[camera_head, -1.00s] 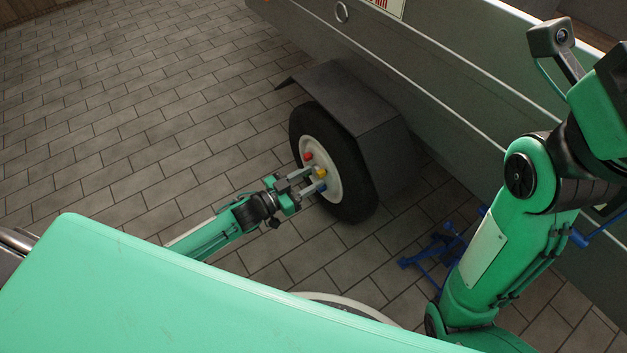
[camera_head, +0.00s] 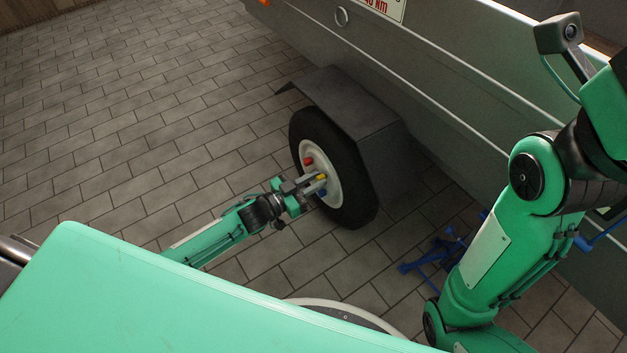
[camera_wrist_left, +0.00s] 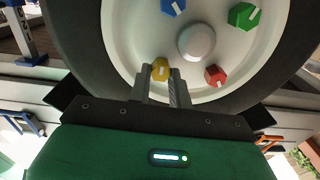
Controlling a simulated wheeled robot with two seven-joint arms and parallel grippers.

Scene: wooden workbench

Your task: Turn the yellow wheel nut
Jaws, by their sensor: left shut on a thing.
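The yellow wheel nut (camera_head: 321,177) is on the white rim of the trailer wheel (camera_head: 340,190). My left gripper (camera_head: 316,183) reaches the wheel from the left and is shut on the yellow nut. In the left wrist view, the yellow nut (camera_wrist_left: 160,70) sits between the two fingertips (camera_wrist_left: 162,80), with a pale mark on its face. The red nut (camera_wrist_left: 215,75), green nut (camera_wrist_left: 244,15) and blue nut (camera_wrist_left: 172,6) sit around the pale hub cap (camera_wrist_left: 197,42). My right arm shows at the right, but its gripper is out of view.
A grey mudguard (camera_head: 345,110) covers the top of the wheel, beneath the grey trailer side (camera_head: 430,70). A blue jack-like stand (camera_head: 432,258) is on the paved floor right of the wheel. The floor (camera_head: 130,130) left of the wheel is clear.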

